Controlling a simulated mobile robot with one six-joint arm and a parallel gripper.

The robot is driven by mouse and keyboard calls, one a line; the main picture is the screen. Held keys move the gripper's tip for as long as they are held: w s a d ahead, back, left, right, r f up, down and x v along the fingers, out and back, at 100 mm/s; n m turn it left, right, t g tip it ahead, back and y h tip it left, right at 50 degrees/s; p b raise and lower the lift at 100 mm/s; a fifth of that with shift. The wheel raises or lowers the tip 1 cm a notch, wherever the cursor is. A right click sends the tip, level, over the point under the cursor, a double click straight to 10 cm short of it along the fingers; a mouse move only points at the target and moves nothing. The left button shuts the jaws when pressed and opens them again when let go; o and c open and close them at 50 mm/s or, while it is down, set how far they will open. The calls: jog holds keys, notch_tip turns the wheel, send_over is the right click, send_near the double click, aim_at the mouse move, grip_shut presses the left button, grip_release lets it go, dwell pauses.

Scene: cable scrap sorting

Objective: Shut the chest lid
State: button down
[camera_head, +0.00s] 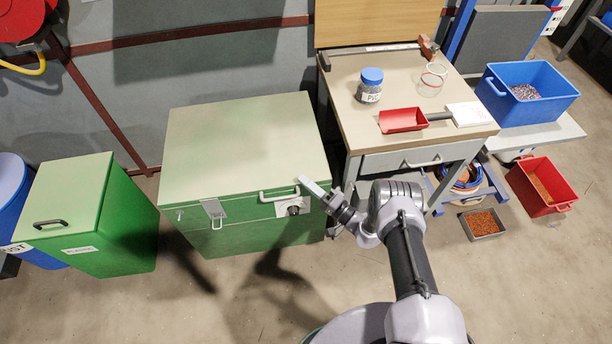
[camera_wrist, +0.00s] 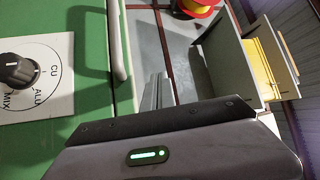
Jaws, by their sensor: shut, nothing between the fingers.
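The green chest (camera_head: 255,235) stands left of the workbench, with its pale green lid (camera_head: 245,145) lying flat over the top. I see no clear gap under the lid. A handle (camera_head: 279,195) sits on the lid's front edge, and a latch (camera_head: 213,213) hangs at the front left. A knob plate (camera_head: 293,207) is below the handle. My gripper (camera_head: 309,184) is shut and empty by the chest's front right corner, right of the handle. In the wrist view, my gripper (camera_wrist: 157,92) is beside the handle (camera_wrist: 118,40); I cannot tell whether they touch.
A smaller green bin (camera_head: 70,205) stands left of the chest. The workbench (camera_head: 350,118) on the right holds a jar (camera_head: 370,84), a glass (camera_head: 432,78) and a red scoop (camera_head: 403,120). Blue (camera_head: 527,92) and red (camera_head: 541,186) crates are at far right. Floor in front is clear.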

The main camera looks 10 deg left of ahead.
dwell(0.4)
jog(key=p+v, duration=0.3)
jog(key=v, duration=1.5)
jog(key=w+a+r+n+g, duration=0.1)
jog(key=w+r+n+g, duration=0.15)
jog(key=r+g, duration=0.4)
jog(key=w+a+r+n+g, duration=0.1)
jog(key=w+r+n+g, duration=0.15)
jog(key=r, duration=0.75)
notch_tip(320, 180, up, 13)
jog(key=s+a+g+h, duration=0.2)
jog(key=g+h, duration=0.1)
jog(key=h, duration=0.1)
jog(key=s+r+m+h, duration=0.2)
jog(key=s+r+h, duration=0.5)
jog(key=s+r, duration=0.5)
jog(key=s+d+r+m+t+h, duration=0.3)
jog(key=s+d+r+t, duration=0.3)
jog(key=s, duration=0.4)
jog(key=shift+s+r+m+t+h, duration=0.2)
jog(key=shift+s+m+t+h, duration=0.1)
jog(key=shift+t+h, duration=0.4)
